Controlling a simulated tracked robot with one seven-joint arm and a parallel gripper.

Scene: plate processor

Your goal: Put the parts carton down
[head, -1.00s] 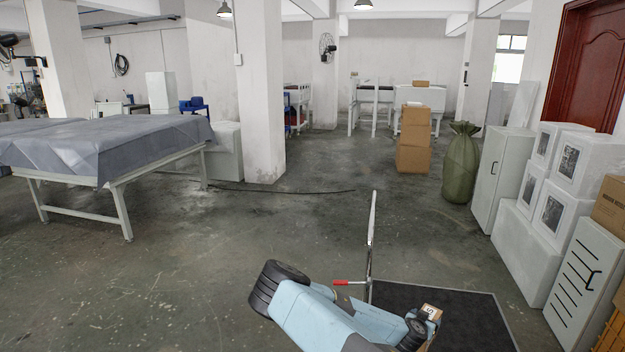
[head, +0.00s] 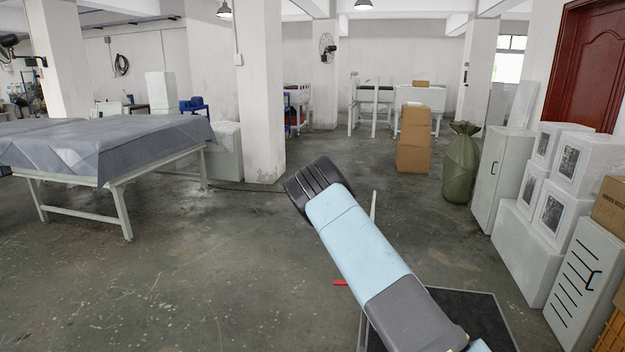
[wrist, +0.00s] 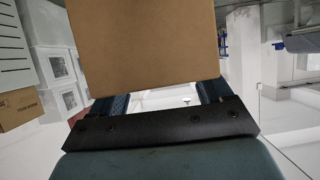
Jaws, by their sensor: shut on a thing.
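The parts carton (wrist: 145,45) is a plain brown cardboard box filling the upper middle of the wrist view. My gripper (wrist: 162,96) is shut on it, with a dark blue finger showing at each side below the carton's lower edge. The fingertips are hidden behind the carton. In the head view neither the carton nor the gripper can be made out; my raised blue and grey arm crosses the lower middle. What lies under the carton cannot be seen.
A platform trolley (head: 485,312) with a black deck stands at the lower right, partly behind my arm. White cabinets (head: 502,180) and foam boxes (head: 582,165) line the right wall. A cloth-covered table (head: 100,150) stands left. Stacked brown cartons (head: 413,150) and a green sack (head: 461,165) stand farther back.

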